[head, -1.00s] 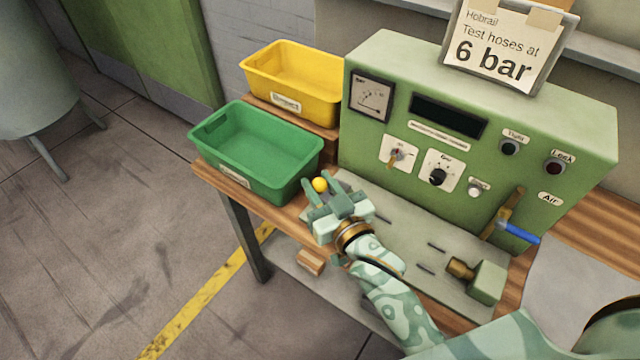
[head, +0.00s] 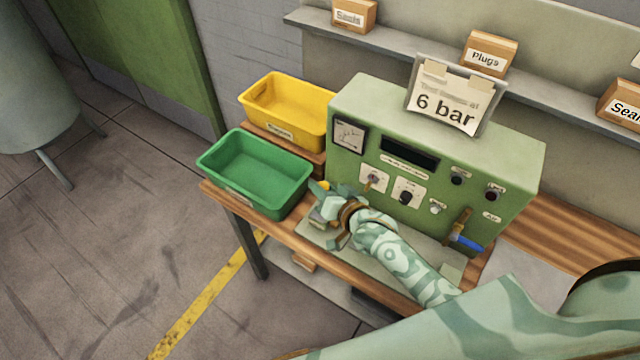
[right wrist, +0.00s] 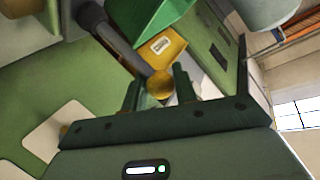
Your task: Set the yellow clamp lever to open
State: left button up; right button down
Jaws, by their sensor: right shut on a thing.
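The yellow clamp lever shows mainly as its round yellow knob (head: 324,186), just in front of the green test bench's lower left corner. In the right wrist view the knob (right wrist: 160,85) sits between the two finger ends. My right gripper (head: 328,191) is shut on the knob. The gripper and forearm cover the lever's shaft and much of the clamp, so the lever's exact angle cannot be told. My left gripper is not in view.
The green bin (head: 208,168) stands close left of my right gripper, with the yellow bin (head: 327,118) behind it. The green test bench (head: 520,165) rises just behind the hand. A blue-handled air valve (head: 468,242) is at right. A shelf (head: 385,45) holds boxes.

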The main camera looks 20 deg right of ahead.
jog(key=shift+d+f+p, duration=0.1)
jog(key=shift+d+p, duration=0.05)
jog(key=shift+p, duration=0.15)
jog(key=c, duration=1.1)
grip_release()
jog(key=shift+w, duration=0.15)
jog(key=p+v, duration=0.1)
jog(key=v, duration=1.5)
jog(key=shift+d+p, duration=0.2)
jog(key=shift+p, duration=0.2)
